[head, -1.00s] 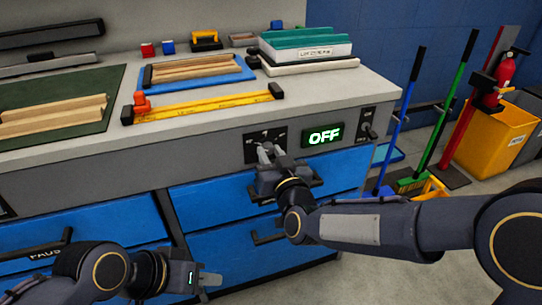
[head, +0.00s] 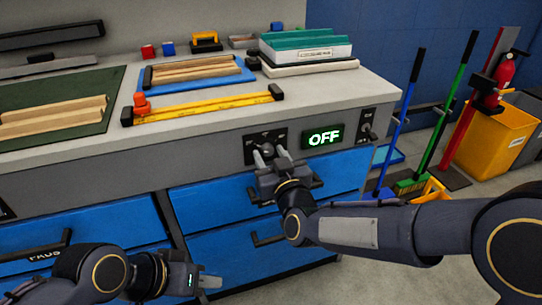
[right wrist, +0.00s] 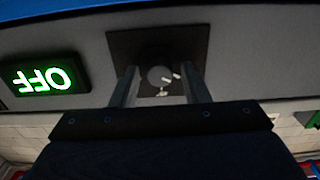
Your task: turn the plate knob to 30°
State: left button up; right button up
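The knob (right wrist: 160,76) is a small round grey dial on a dark square plate (right wrist: 186,44) on the bench front. The plate also shows in the head view (head: 250,150), with the knob (head: 267,149) partly hidden by my gripper. My right gripper (head: 270,156) is in front of the knob. Its fingers are apart, one on each side of the knob in the right wrist view (right wrist: 161,87), with gaps visible between them and the knob. A display (head: 323,136) beside the plate reads OFF in green. My left gripper (head: 210,281) is low at the front, away from the bench panel; its finger opening is unclear.
A switch panel (head: 367,124) is right of the display. Blue drawers (head: 330,180) with dark handles lie below the panel. The bench top holds a yellow level (head: 205,104), wooden strips and a book stack (head: 305,47). Brooms (head: 450,100) stand at the right.

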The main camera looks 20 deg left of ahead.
jog(key=shift+o, duration=0.5)
jog(key=shift+r, duration=0.1)
jog(key=shift+s+d, duration=0.2)
jog(key=shift+s, duration=0.15)
jog(key=v, duration=0.7)
jog(key=shift+p, duration=0.45)
jog(key=shift+d, duration=0.1)
